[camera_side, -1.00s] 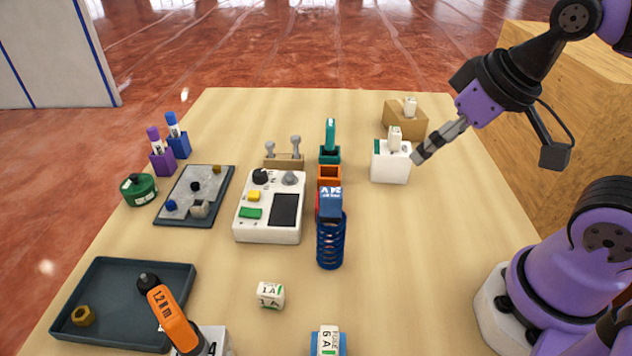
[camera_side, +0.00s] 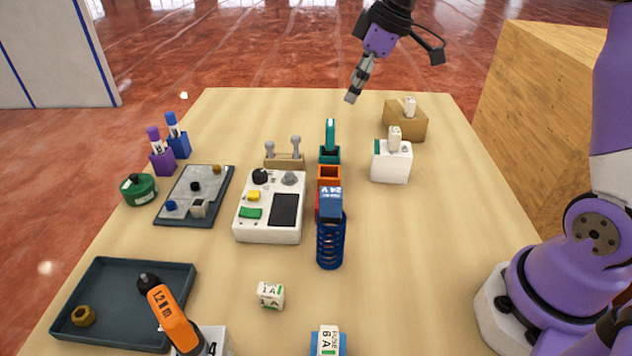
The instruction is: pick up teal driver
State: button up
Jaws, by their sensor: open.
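The teal driver (camera_side: 330,134) stands upright in a dark teal holder (camera_side: 329,155) near the middle of the table's far half. My gripper (camera_side: 352,97) hangs in the air above and to the right of the driver in the picture, apart from it. Its fingers point down and are seen from the side, with nothing between them.
An empty-looking orange holder (camera_side: 329,175) and a blue coil holder with a blue tool (camera_side: 330,240) stand in line in front of the driver. A white block (camera_side: 390,165) and a tan block (camera_side: 405,122) stand right. A control box (camera_side: 270,205) stands left.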

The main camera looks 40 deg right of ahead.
aim_at(330, 133)
jog(key=shift+n+y, duration=0.3)
jog(key=shift+n, duration=0.6)
jog(key=w+f, duration=0.2)
jog(key=f, duration=0.2)
jog(key=w+f, duration=0.2)
jog(key=f, duration=0.2)
jog(key=w+f, duration=0.2)
jog(key=f, duration=0.3)
jog(key=shift+w+d, duration=0.1)
jog(key=shift+d, duration=0.15)
jog(key=c, duration=1.3)
